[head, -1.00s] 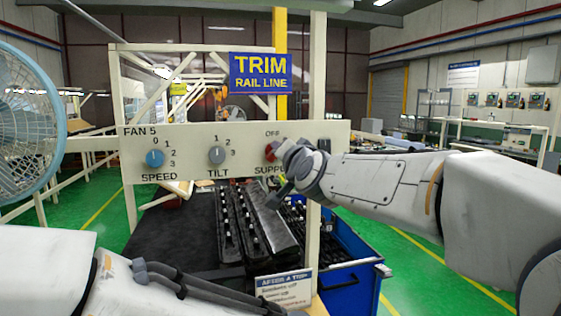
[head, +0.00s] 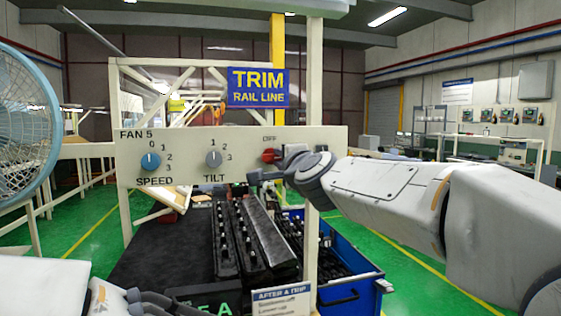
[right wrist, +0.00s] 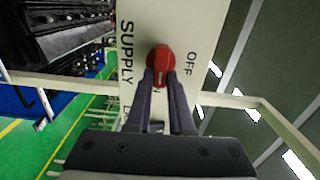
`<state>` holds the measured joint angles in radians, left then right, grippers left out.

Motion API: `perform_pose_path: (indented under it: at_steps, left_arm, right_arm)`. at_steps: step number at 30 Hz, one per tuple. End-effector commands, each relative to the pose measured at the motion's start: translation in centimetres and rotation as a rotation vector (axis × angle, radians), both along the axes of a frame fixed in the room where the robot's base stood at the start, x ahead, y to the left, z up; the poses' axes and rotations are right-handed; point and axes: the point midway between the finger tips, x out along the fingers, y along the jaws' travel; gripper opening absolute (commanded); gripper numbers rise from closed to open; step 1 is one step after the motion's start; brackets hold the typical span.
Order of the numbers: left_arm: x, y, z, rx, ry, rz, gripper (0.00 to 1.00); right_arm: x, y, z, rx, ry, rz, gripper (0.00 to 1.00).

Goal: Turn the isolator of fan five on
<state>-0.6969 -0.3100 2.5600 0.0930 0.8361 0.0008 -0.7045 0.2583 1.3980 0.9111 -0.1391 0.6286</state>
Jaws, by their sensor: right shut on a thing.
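The fan five panel (head: 130,170) is a cream board with FAN 5 at its left end. Its red isolator knob (head: 268,156) is at the right, with OFF printed above it. My right gripper (head: 272,160) reaches in from the right and covers the lettering below the knob. In the right wrist view the gripper's two dark fingers (right wrist: 160,80) are shut on the red knob (right wrist: 160,55), one on each side. OFF and SUPPLY show either side of it there. The pointer's setting is hard to read. My left gripper (head: 145,303) shows only partly at the bottom left.
Blue SPEED (head: 151,161) and grey TILT (head: 213,158) knobs share the panel. A blue fan (head: 25,120) stands at left. Black clip rails (head: 250,235), a blue bin (head: 355,285) and an AFTER A TRIP card (head: 281,302) lie below. A cream post (head: 314,80) stands behind my right gripper.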

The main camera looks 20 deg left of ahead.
Motion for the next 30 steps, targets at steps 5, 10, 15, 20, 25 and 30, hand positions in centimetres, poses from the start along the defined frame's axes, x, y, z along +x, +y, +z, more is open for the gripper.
perform_pose_path:
  at_steps: [5,10,15,20,25,30]
  left_arm:
    - [0.00,0.00,-0.18,0.000,0.000,0.000,0.64]
    - [0.00,0.00,-0.20,0.000,0.000,0.000,0.64]
    - [0.00,0.00,-0.19,0.000,0.000,0.000,0.64]
    - [0.00,0.00,-0.19,0.000,0.000,0.000,0.64]
    - [0.00,0.00,-0.19,0.000,0.000,0.000,0.64]
    - [0.00,0.00,-0.20,0.000,0.000,0.000,0.64]
  right_arm:
    - [0.06,-0.05,-0.11,0.033,0.022,-0.002,0.00]
    - [0.06,-0.06,-0.11,0.043,0.029,-0.002,0.00]
    - [0.06,-0.06,-0.11,0.045,0.030,-0.002,0.00]
    - [0.06,-0.06,-0.11,0.045,0.030,-0.002,0.28]
    - [0.05,-0.03,-0.11,0.043,0.030,-0.001,0.50]
    - [0.02,-0.01,-0.10,0.043,0.029,-0.001,0.50]
